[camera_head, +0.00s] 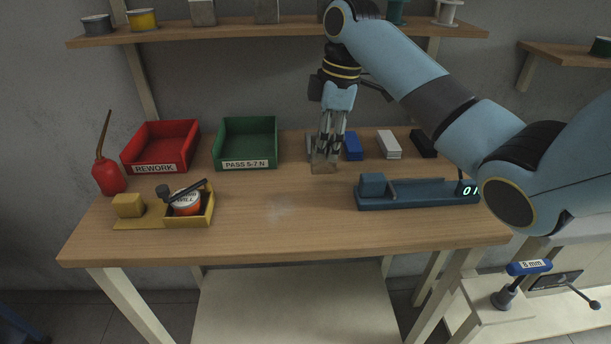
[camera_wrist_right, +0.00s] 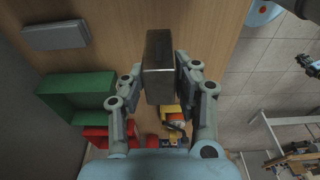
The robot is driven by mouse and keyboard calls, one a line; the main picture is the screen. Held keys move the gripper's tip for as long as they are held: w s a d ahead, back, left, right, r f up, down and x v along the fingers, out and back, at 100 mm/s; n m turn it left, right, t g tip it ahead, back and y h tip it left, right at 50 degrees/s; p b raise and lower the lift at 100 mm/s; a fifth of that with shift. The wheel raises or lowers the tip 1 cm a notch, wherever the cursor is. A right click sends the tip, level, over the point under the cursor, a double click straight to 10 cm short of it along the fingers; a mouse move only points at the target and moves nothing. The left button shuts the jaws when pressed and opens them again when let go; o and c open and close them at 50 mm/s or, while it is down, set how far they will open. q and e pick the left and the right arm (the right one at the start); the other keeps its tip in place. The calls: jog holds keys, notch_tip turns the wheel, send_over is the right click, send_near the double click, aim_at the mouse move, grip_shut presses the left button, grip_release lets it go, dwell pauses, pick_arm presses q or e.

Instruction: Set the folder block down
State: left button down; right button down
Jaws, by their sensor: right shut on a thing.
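My right gripper (camera_head: 326,148) is shut on a brownish-grey metallic block, taken as the folder block (camera_head: 323,167), at the rear middle of the table. In the wrist view the block (camera_wrist_right: 158,66) stands between the two fingers of the right gripper (camera_wrist_right: 158,88), which press its sides. It hangs at or just above the wood; I cannot tell whether it touches. My left gripper is not in view.
A blue block (camera_head: 353,147), a white block (camera_head: 388,144) and a black block (camera_head: 422,143) lie to the right. A green tray (camera_head: 246,162) and a red tray (camera_head: 160,168) stand left. A blue gauge fixture (camera_head: 420,197) is in front right. The table's front middle is clear.

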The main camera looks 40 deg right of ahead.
jog(key=a+f, duration=0.1)
jog(key=f, duration=0.1)
jog(key=a+f, duration=0.1)
jog(key=f, duration=0.1)
jog(key=a+f, duration=0.2)
jog(key=shift+s+f+p, duration=0.15)
jog(key=shift+f+p, duration=0.2)
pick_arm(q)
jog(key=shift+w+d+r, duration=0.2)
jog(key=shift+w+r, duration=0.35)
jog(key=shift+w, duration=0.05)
pick_arm(e)
jog(key=c, duration=1)
grip_release()
jog(key=shift+f, duration=0.1)
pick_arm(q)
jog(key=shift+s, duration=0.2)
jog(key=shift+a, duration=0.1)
